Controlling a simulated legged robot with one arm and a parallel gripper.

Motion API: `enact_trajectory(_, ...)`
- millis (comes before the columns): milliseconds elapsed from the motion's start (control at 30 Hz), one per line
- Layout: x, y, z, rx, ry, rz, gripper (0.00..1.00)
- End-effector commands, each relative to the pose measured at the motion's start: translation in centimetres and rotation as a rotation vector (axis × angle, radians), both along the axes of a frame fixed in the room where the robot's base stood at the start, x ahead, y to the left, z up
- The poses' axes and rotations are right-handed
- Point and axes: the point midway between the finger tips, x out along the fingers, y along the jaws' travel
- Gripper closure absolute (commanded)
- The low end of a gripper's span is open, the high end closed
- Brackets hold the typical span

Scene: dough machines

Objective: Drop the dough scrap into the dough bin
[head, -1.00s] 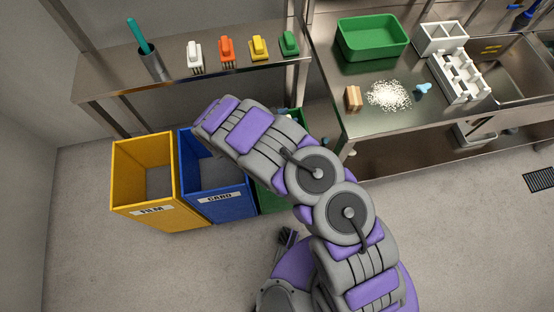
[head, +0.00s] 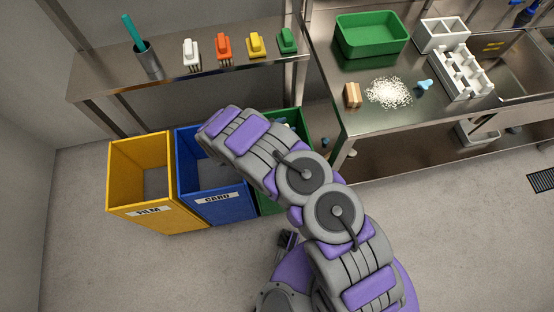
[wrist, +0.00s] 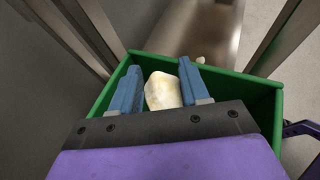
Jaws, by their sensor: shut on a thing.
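The dough scrap (wrist: 162,92) is a pale cream lump in the wrist view. My gripper (wrist: 160,76) is shut on it, with one blue finger on each side. The gripper and scrap are above the open green bin (wrist: 255,88), within its rim as seen from the wrist. In the head view the green bin (head: 268,202) stands right of the blue one, mostly hidden behind my arm. Its label does not show, and the gripper is largely hidden there too.
A yellow FILM bin (head: 150,213) and a blue CARD bin (head: 220,209) stand left of the green bin. Above them is a steel shelf (head: 110,77) with several brushes. A steel counter (head: 385,120) stands at right. A small pale piece (wrist: 200,60) lies beyond the green bin.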

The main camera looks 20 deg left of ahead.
Motion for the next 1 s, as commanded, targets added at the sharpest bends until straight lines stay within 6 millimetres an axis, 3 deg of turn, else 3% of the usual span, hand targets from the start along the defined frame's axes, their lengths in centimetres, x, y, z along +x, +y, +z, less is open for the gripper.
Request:
enact_trajectory(33,0.0,0.1,0.0,-0.001,0.0,0.0,0.84)
enact_trajectory(67,0.0,0.1,-0.1,-0.001,0.0,0.0,0.54)
enact_trajectory(367,0.0,0.1,0.0,-0.001,0.0,0.0,0.25)
enact_trajectory(733,-0.6,0.5,0.4,0.0,0.0,0.003,0.25)
enact_trajectory(1000,-4.5,3.1,2.4,-0.003,-0.002,0.006,0.25)
